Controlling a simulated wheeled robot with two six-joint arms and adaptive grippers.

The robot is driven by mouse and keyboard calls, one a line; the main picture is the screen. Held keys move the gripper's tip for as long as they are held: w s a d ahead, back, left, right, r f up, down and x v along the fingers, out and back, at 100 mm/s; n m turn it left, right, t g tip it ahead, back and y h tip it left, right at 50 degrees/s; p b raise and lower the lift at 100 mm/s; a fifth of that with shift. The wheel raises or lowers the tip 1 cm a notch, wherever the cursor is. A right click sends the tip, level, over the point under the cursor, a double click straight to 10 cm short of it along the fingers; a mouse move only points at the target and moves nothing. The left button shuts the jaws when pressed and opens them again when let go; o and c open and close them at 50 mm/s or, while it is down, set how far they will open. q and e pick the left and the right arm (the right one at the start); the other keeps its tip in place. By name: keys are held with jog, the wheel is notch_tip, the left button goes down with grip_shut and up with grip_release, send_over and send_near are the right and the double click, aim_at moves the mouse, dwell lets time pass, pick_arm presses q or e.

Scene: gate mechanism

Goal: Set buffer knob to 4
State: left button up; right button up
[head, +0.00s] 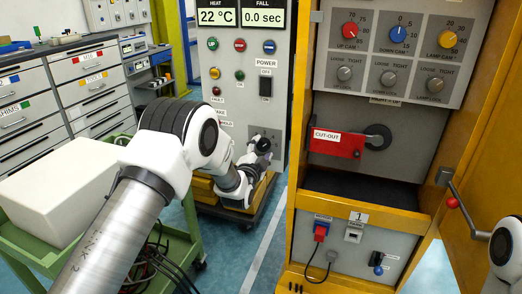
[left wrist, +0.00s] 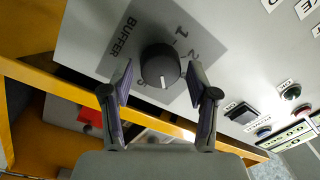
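The black round buffer knob (left wrist: 160,66) sits on a grey dial plate marked BUFFER in the left wrist view. Its white pointer line is at the lower edge of the knob in the picture. The numbers 1, 2 and 5 can be read around it; others are hidden or unclear. My left gripper (left wrist: 160,74) is open, one finger on each side of the knob, with gaps visible. In the head view my left gripper (head: 262,146) is at the lower part of the grey control panel (head: 275,112) and hides the knob. My right gripper is out of view.
A yellow cabinet (head: 303,90) with dials and a red CUT-OUT lever (head: 336,144) stands right of the panel. Yellow blocks lie on a low dolly (head: 240,222) beneath the gripper. A green cart (head: 20,222) with a white box (head: 62,195) is at left.

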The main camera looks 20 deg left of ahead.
pick_arm(q)
jog(key=s, duration=1.2)
jog(key=shift+d+f, duration=0.3)
dwell(1.8)
